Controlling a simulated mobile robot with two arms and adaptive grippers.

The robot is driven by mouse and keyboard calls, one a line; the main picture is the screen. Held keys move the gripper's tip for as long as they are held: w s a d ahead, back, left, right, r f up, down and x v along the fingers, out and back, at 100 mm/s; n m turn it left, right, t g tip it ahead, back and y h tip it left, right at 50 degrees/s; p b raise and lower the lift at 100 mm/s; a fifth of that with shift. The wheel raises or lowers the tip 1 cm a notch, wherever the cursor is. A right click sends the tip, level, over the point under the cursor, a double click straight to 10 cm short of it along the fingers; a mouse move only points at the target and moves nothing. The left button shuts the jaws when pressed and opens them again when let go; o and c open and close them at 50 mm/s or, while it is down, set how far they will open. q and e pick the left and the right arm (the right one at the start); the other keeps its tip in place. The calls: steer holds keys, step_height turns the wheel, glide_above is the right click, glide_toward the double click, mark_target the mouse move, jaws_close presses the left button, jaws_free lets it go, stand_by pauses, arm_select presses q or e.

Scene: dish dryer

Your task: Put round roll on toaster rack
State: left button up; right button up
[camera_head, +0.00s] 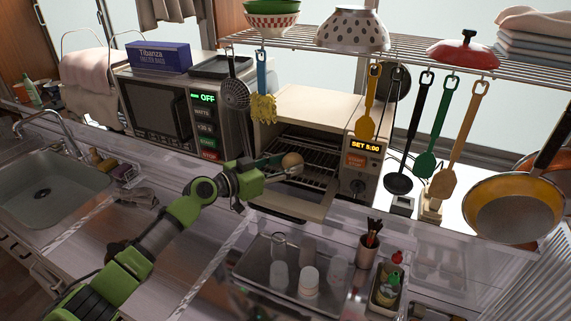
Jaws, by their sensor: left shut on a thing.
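The toaster (325,107) stands on the counter with its front open. Its wire rack (312,150) shows inside the opening. My left gripper (276,167) is shut on the round roll (292,161), a small tan ball. It holds the roll at the toaster's opening, in front of the rack. I cannot tell whether the roll touches the rack. The toaster's lowered door (318,208) lies below the roll. My right gripper is not in view.
Utensils, including a yellow spatula (365,125) and a black ladle (398,183), hang from the shelf (420,63) above. A microwave (165,110) stands to the left. A tray with cups (262,255) and a brush holder (367,250) are in front.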

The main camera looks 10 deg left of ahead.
arm_select(q)
steer(key=shift+f, duration=0.15)
steer(key=o, duration=1)
steer(key=shift+o, duration=0.2)
steer(key=shift+r, duration=0.25)
steer(key=b+v, duration=0.2)
steer(key=v, duration=0.3)
steer(key=b+v, duration=0.2)
steer(key=v, duration=0.4)
steer(key=shift+s+a+f, duration=0.1)
steer(key=shift+a+f, duration=0.05)
steer(key=shift+f, duration=0.05)
steer(key=shift+s+a+r, duration=0.2)
steer(key=shift+s, duration=0.15)
